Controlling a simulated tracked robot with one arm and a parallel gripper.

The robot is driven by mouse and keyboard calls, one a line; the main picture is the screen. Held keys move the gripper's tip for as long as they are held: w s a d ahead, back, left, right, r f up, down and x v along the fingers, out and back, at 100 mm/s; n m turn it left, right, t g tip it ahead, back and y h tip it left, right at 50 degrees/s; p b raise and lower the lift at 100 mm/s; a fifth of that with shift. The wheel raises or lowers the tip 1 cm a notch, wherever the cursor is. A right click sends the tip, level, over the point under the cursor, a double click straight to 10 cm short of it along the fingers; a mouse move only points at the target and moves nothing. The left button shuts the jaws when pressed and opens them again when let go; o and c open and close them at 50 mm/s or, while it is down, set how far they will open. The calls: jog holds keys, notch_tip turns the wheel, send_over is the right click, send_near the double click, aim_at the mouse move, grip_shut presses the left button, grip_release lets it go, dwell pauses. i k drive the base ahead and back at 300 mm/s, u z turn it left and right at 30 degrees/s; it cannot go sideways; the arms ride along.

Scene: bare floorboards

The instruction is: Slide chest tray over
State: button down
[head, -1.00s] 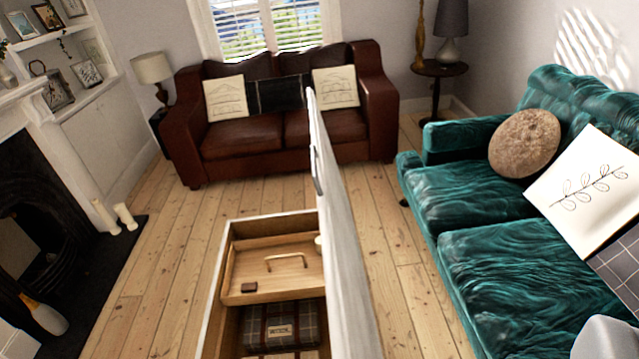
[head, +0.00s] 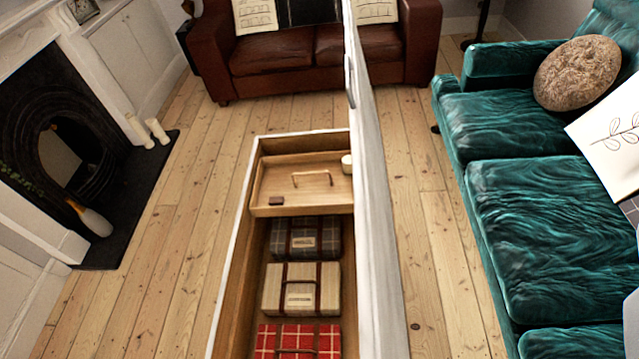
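The open chest (head: 236,262) stands in the lower middle of the head view, a long wooden box with a pale rim. Its raised lid (head: 372,230) stands upright along the right side. The chest tray (head: 268,180) is a shallow wooden tray with a handle, at the far end of the chest. A small dark block and a small pale cylinder (head: 346,164) are in or at the tray. Below and nearer lie a dark plaid bundle (head: 292,238), a cream bundle (head: 300,288) and a red checked bundle (head: 298,340). My gripper is not clearly visible.
A green sofa (head: 540,215) stands to the right, with bare floorboards (head: 425,200) between it and the lid. A brown leather sofa (head: 285,60) is behind. A fireplace (head: 75,150) with candles (head: 157,131) is at left. Floor left of the chest is clear.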

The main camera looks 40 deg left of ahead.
aim_at(313, 184)
jog(key=u, duration=0.05)
jog(key=k, duration=1)
jog(key=u, duration=2.4)
jog(key=i, duration=3.8)
jog(key=z, duration=0.3)
